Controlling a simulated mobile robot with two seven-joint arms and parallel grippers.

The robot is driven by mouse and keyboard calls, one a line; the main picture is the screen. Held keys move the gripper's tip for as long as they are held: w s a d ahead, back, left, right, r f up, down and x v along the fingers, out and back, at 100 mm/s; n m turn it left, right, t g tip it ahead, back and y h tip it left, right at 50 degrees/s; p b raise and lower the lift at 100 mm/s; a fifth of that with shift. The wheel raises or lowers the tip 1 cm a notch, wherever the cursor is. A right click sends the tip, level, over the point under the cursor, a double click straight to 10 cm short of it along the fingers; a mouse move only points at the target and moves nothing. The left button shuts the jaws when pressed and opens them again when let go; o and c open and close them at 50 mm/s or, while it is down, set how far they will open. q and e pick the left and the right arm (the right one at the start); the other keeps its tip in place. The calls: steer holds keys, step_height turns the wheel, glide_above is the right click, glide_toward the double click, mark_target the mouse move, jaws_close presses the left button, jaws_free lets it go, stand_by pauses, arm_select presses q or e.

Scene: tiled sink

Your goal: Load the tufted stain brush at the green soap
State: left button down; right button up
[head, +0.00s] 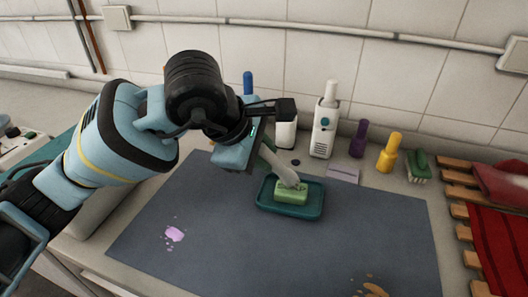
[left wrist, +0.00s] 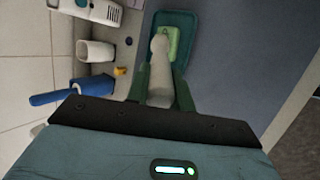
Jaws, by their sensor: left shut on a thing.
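My left gripper (head: 262,148) is shut on a pale grey-white brush (head: 284,171) and holds it tilted, pointing down to the right. The brush (left wrist: 160,72) also shows between the green fingers in the left wrist view. Its far end is over the green soap (head: 292,197) and appears to touch it; the bristles cannot be made out. The soap (left wrist: 166,38) lies in a teal dish (head: 290,211), on the grey mat (head: 210,230). My right gripper is not in view.
Behind the dish stand a white cup (head: 286,135), a white bottle (head: 325,128), a purple bottle (head: 358,139), a yellow bottle (head: 389,153) and a green scrub brush (head: 419,165). Pink (head: 174,234) and brown (head: 375,290) stains mark the mat. A red cloth (head: 497,240) lies on wooden slats, right.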

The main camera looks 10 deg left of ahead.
arm_select(q)
steer(key=shift+f, duration=0.3)
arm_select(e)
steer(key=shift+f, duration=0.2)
arm_select(q)
steer(key=shift+f, duration=0.1)
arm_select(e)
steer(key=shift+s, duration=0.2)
arm_select(q)
steer(key=shift+f, duration=0.1)
stand_by(0.8)
